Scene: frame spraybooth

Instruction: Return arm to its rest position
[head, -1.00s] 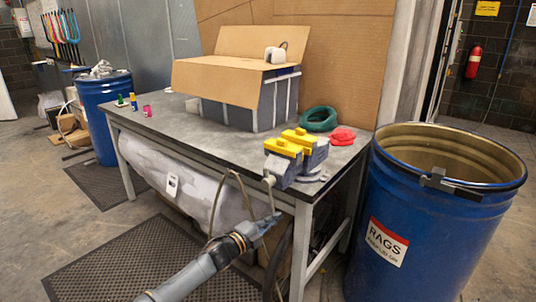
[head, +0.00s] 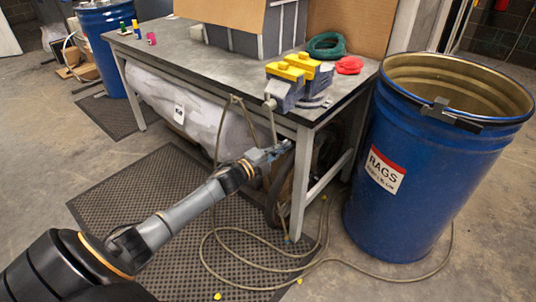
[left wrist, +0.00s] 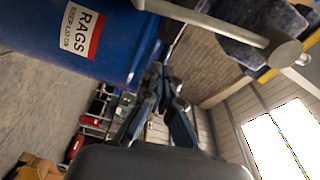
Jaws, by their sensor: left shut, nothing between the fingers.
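My left arm (head: 185,212) reaches in from the lower left of the head view. Its left gripper (head: 284,148) is in front of the workbench, below the vise, with nothing visible held. In the left wrist view the fingers of the left gripper (left wrist: 160,72) are together at the tips and empty. My right gripper is in neither view.
A workbench (head: 225,75) carries a vise with yellow jaws (head: 290,72). Its grey handle (left wrist: 215,22) crosses the top of the left wrist view. A blue RAGS drum (head: 425,170) stands at the right. A hose (head: 330,262) loops over the floor.

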